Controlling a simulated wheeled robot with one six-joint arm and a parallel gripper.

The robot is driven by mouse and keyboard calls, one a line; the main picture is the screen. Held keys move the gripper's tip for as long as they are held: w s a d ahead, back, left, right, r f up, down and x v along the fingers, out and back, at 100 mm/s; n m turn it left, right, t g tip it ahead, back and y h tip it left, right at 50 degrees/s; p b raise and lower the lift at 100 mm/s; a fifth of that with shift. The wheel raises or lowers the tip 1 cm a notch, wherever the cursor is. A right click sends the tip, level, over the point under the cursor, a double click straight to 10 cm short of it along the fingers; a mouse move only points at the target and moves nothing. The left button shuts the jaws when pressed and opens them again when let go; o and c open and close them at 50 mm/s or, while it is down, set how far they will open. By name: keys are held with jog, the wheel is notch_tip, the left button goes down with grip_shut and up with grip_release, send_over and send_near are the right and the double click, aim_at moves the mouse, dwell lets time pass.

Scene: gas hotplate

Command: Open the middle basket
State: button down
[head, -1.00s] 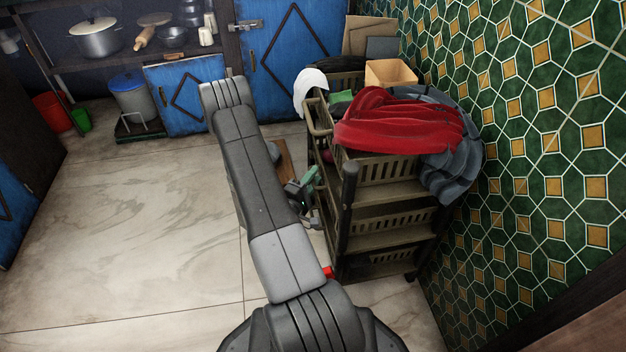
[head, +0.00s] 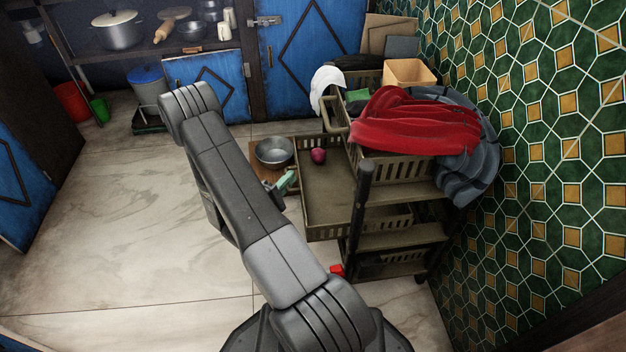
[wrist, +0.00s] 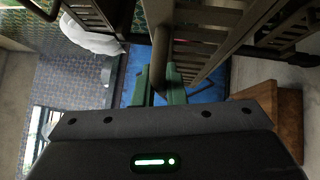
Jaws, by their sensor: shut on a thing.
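The middle basket (head: 325,196) of the brown cart is pulled out to the left, beyond the cart's frame. A round dark red item (head: 318,155) lies inside it near the back. My gripper (head: 287,182), with green fingers, is at the basket's left end. In the wrist view my gripper (wrist: 159,88) is shut on a brown bar (wrist: 160,62) between its fingers, which appears to be the basket's handle. My arm covers part of the floor in front of it.
The top basket holds red cloth (head: 400,122), with grey cloth (head: 470,150) hanging over the right side. A metal bowl (head: 273,151) stands beside the basket's far left. A tiled wall (head: 560,190) is close on the right. The floor to the left (head: 110,220) is clear.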

jog(key=s+a, duration=0.1)
jog(key=a, duration=0.5)
jog(key=shift+s+a, duration=0.2)
jog(key=shift+a, duration=0.15)
